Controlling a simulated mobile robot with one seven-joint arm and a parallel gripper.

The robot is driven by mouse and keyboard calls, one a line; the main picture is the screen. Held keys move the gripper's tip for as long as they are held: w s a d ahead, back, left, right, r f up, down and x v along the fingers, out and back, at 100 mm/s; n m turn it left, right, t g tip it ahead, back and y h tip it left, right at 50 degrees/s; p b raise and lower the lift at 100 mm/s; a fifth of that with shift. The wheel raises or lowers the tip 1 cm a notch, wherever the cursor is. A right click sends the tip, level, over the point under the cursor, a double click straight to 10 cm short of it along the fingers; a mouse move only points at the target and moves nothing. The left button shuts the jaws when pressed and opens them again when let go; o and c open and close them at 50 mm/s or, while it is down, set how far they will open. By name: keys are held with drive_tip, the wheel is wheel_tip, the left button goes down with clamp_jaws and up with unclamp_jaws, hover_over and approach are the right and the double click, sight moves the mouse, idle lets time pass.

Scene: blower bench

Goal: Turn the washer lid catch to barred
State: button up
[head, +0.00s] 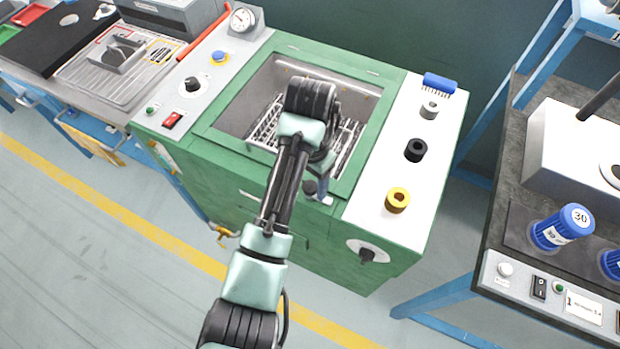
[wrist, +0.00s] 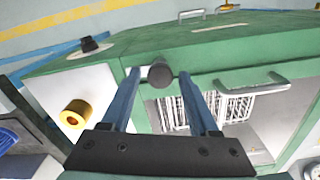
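The green washer (head: 285,219) stands mid-view in the head view, its framed lid over a basket. A dark round knob (head: 310,187), which looks like the lid catch, sits at the lid's front edge. In the wrist view the knob (wrist: 160,75) shows end-on between my fingertips, with a small gap on each side. My gripper (head: 323,195) is open around or just short of it; I cannot tell the depth. In the head view my arm hides part of the lid. No catch marking is readable.
A black knob on a white plate (head: 367,253) is on the washer's front. A yellow ring (head: 398,200), a black ring (head: 416,150), a grey ring (head: 429,110) and a blue brush (head: 439,83) are on the right white top. A lid handle (wrist: 250,84) rises right of my fingers.

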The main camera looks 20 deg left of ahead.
clamp_jaws()
drive_tip(key=shift+r, duration=0.1)
drive_tip(key=n+p, duration=0.3)
drive_tip(key=p, duration=0.1)
drive_tip(key=shift+d+r, duration=0.1)
drive_tip(key=shift+r, duration=0.1)
drive_tip(key=n+p, duration=0.4)
drive_tip(key=n, duration=0.1)
drive_tip(key=n+p, duration=0.2)
drive_tip(key=n, duration=0.3)
drive_tip(key=shift+w+f+p, duration=0.1)
drive_tip(key=shift+f+p, duration=0.05)
drive_tip(key=shift+p, duration=0.15)
drive_tip(key=shift+n+p, duration=0.6)
drive_tip(key=shift+n, duration=1.8)
